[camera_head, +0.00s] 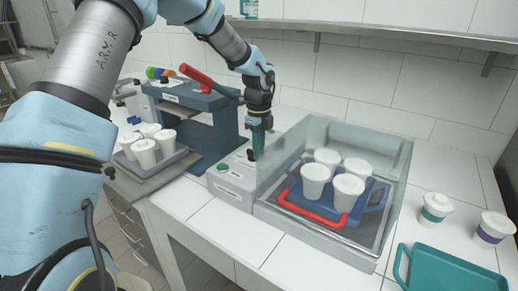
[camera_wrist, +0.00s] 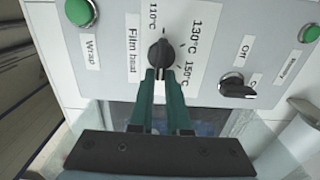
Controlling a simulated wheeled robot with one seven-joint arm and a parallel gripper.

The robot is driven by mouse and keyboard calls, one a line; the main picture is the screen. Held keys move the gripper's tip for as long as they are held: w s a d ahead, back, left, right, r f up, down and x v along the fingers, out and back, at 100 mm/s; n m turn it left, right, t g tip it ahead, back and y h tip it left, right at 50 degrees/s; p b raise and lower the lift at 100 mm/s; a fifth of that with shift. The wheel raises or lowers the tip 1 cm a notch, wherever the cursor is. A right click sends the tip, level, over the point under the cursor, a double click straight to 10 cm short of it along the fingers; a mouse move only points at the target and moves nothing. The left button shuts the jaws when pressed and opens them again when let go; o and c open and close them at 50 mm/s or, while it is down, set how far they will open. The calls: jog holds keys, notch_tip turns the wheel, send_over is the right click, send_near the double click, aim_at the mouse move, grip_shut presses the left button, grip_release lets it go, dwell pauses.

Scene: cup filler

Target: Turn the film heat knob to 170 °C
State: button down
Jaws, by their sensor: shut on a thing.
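The film heat knob (camera_wrist: 159,51) is black and sits on a pale control panel (camera_wrist: 200,95) beside a "Film heat" label (camera_wrist: 133,50). Marks for 110 °C, 130 °C and 150 °C show around it. No 170 °C mark is visible; my fingers cover the near side of the dial. I cannot clearly tell where the knob points. My gripper (camera_wrist: 161,76) is shut on the knob, with a green finger on each side of it. In the head view my gripper (camera_head: 259,148) points down at the control box (camera_head: 230,184).
A green Wrap button (camera_wrist: 80,12), a black on/off knob (camera_wrist: 237,87) and another green button (camera_wrist: 311,33) are on the same panel. A clear-walled chamber (camera_head: 387,158) with white cups on a blue tray stands right of the box. A blue press with a red lever (camera_head: 197,79) stands left.

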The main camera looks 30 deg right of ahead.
dwell(0.4)
jog(key=c, duration=0.9)
grip_release()
notch_tip(320, 180, up, 11)
jog(key=b, duration=0.3)
jog(key=shift+f, duration=0.1)
jog(key=a+f+n, duration=0.2)
jog(key=a+n, duration=0.6)
jog(key=a, duration=0.4)
jog(key=a+f+n, duration=0.2)
jog(key=a+n, duration=0.6)
jog(key=a, duration=0.4)
jog(key=s+a+n, duration=0.3)
jog(key=a+n, duration=0.1)
jog(key=s+a+f+n+t, duration=0.1)
jog(key=s+a+n, duration=0.2)
jog(key=a+n, duration=0.1)
jog(key=s+a+f+n, duration=0.1)
jog(key=s+a+n, duration=0.2)
jog(key=a+n, duration=0.2)
jog(key=shift+s+a+f+t, duration=0.1)
jog(key=shift+a+f+t, duration=0.2)
jog(key=shift+a, duration=0.3)
